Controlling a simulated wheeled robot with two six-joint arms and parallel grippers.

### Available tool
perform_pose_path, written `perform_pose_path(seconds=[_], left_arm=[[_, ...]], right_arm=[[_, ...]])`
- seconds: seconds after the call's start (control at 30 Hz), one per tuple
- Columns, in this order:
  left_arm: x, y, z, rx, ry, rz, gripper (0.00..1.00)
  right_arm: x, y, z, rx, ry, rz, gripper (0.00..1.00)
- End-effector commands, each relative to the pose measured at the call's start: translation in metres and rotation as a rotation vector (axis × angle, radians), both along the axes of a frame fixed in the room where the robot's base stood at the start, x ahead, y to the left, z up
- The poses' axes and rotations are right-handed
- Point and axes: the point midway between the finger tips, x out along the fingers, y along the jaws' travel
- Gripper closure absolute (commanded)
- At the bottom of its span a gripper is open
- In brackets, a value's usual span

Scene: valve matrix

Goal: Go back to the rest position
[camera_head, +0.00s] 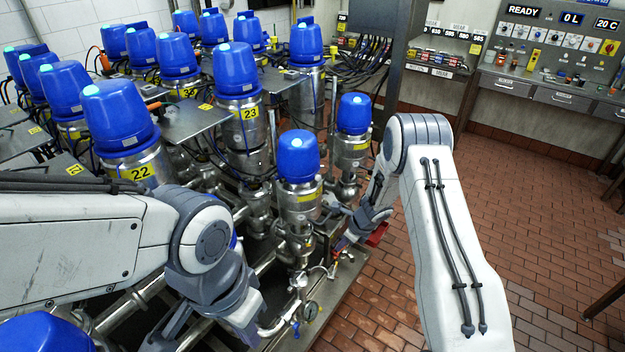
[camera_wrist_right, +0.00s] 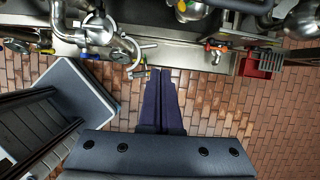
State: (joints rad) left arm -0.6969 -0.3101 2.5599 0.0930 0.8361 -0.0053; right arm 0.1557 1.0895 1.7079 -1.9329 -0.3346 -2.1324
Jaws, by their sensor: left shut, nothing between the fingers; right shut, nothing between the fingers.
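My left gripper (camera_head: 168,335) is low in the head view, in front of the valve matrix. Its fingers are small and partly cut off by the lower edge, and I see nothing held in them. My right gripper (camera_head: 342,243) points down and left beside the front right valves, partly hidden by its own wrist. In the right wrist view its two dark fingers (camera_wrist_right: 162,102) lie together, shut and empty. Their tips are near the edge of the steel frame, over the brick floor.
A control panel (camera_head: 560,40) is at back right. The tiled floor (camera_head: 540,220) at right is clear.

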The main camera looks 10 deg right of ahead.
Motion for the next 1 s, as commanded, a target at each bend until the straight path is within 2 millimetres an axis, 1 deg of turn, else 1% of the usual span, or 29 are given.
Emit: perform_pose_path(seconds=[0.07, 0.13, 0.17, 0.23, 0.27, 0.3, 0.37, 0.4, 0.47, 0.5, 0.57, 0.6, 0.67, 0.7, 0.77, 0.8, 0.87, 0.9, 0.97, 1.0], left_arm=[[0.000, 0.000, -0.001, 0.000, 0.000, 0.000, 1.00], [0.000, 0.000, -0.003, 0.000, 0.000, 0.000, 1.00], [0.000, 0.000, -0.004, 0.000, 0.000, 0.000, 1.00], [0.000, 0.000, -0.009, 0.000, 0.000, 0.000, 1.00], [0.000, 0.000, -0.012, 0.000, 0.000, 0.001, 1.00], [0.000, 0.000, -0.016, 0.000, 0.000, 0.001, 1.00], [0.000, 0.000, -0.022, 0.000, 0.000, 0.001, 1.00], [0.000, 0.000, -0.027, 0.000, 0.000, 0.002, 1.00], [0.000, 0.000, -0.034, 0.000, 0.000, 0.002, 1.00], [0.000, 0.000, -0.038, 0.000, 0.000, 0.002, 1.00], [0.000, 0.000, -0.044, 0.001, 0.001, 0.003, 1.00], [0.000, 0.000, -0.048, 0.000, 0.000, 0.003, 1.00], [0.000, 0.000, -0.054, 0.001, 0.001, 0.004, 1.00], [0.000, 0.000, -0.058, 0.000, 0.000, 0.004, 1.00], [0.000, 0.000, -0.064, 0.000, 0.000, 0.004, 1.00], [0.000, 0.000, -0.068, 0.000, 0.000, 0.005, 1.00], [0.000, 0.000, -0.074, 0.000, 0.000, 0.005, 1.00], [0.000, 0.000, -0.077, 0.000, 0.000, 0.005, 1.00], [0.000, 0.000, -0.082, 0.000, 0.001, 0.006, 1.00], [0.000, 0.000, -0.084, 0.000, 0.001, 0.006, 1.00]], right_arm=[[0.000, 0.000, -0.001, 0.000, 0.000, -0.002, 1.00], [0.003, 0.003, 0.004, 0.000, -0.005, -0.034, 1.00], [0.006, 0.005, 0.008, 0.003, -0.009, -0.066, 1.00], [0.016, 0.013, 0.026, 0.010, -0.025, -0.189, 1.00], [0.021, 0.018, 0.036, 0.018, -0.033, -0.262, 1.00], [0.026, 0.026, 0.052, 0.033, -0.045, -0.381, 1.00], [0.030, 0.039, 0.079, 0.072, -0.061, -0.592, 1.00], [0.029, 0.048, 0.098, 0.109, -0.067, -0.745, 1.00], [0.020, 0.060, 0.124, 0.172, -0.069, -0.978, 1.00], [0.010, 0.068, 0.139, 0.219, -0.064, -1.133, 1.00], [-0.010, 0.079, 0.160, 0.299, -0.045, -1.364, 1.00], [-0.026, 0.085, 0.171, 0.352, -0.025, -1.515, 1.00], [-0.056, 0.094, 0.186, 0.430, 0.015, -1.741, 1.00], [-0.079, 0.100, 0.193, 0.480, 0.051, -1.890, 1.00], [-0.116, 0.109, 0.201, 0.545, 0.116, -2.113, 1.00], [-0.143, 0.114, 0.204, 0.580, 0.167, -2.260, 1.00], [-0.185, 0.122, 0.206, 0.615, 0.248, -2.473, 1.00], [-0.213, 0.126, 0.206, 0.622, 0.304, -2.608, 1.00], [-0.251, 0.132, 0.206, 0.614, 0.382, -2.788, 1.00], [-0.273, 0.135, 0.206, 0.598, 0.426, -2.892, 1.00]])
